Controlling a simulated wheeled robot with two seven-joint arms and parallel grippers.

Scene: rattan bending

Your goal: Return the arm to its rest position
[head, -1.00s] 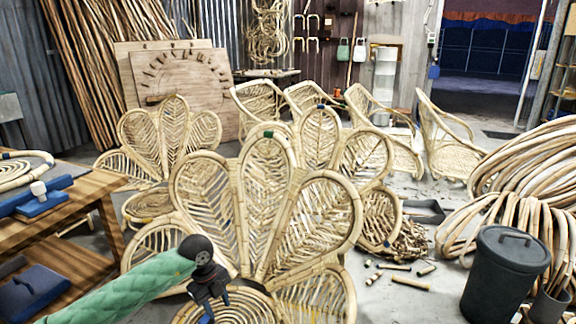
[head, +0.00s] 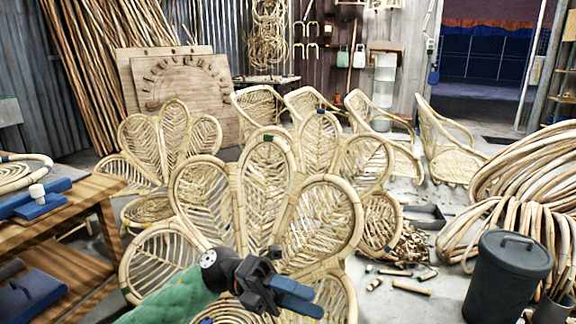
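My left arm comes in from the bottom left in a green sleeve. My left gripper (head: 298,297) is in front of the nearest rattan peacock chair (head: 262,185), over its lower right part. Its two blue fingers point right and lie close to each other; I see nothing held between them, but the gap is hard to make out. The arm and gripper hide part of the chair's round seat. My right gripper is not in view.
A wooden workbench (head: 75,215) with blue tools stands at the left. A dark bin (head: 507,280) and rattan coils (head: 530,170) fill the right. More rattan chairs (head: 160,150) stand behind. Offcuts (head: 411,288) lie on the floor, which has free room right of the near chair.

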